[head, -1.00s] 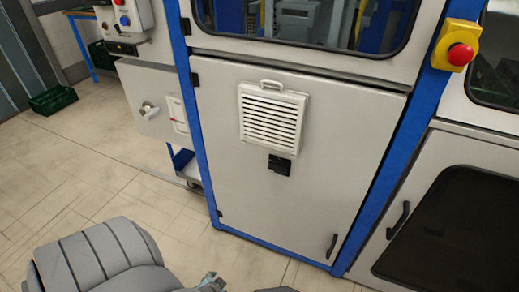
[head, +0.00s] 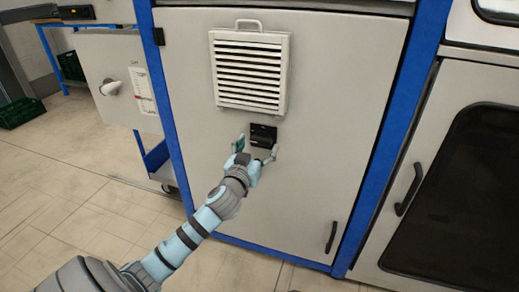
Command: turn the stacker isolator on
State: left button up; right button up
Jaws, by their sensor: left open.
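A small black fitting (head: 263,134) sits on the grey cabinet door, just below the white vent grille. It looks like a switch or latch, and its setting is too small to read. My left gripper (head: 255,150) is open in front of the door, its fingers spread below and to either side of the fitting's lower part. I cannot tell whether it touches. A pale knob or handle (head: 112,88) is on the grey box at the left. I cannot tell which fitting is the stacker isolator. My right gripper is out of view.
The vent grille (head: 250,72) with a top handle juts from the door (head: 190,60). Black pull handles are at the door's lower right (head: 331,237) and on the right-hand panel (head: 409,188). A green crate (head: 20,112) is on the floor at the far left.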

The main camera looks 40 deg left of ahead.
pick_arm(q)
jog(key=shift+x, duration=0.95)
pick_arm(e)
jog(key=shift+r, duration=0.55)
pick_arm(q)
jog(key=c, duration=1.2)
jog(key=shift+o, duration=0.2)
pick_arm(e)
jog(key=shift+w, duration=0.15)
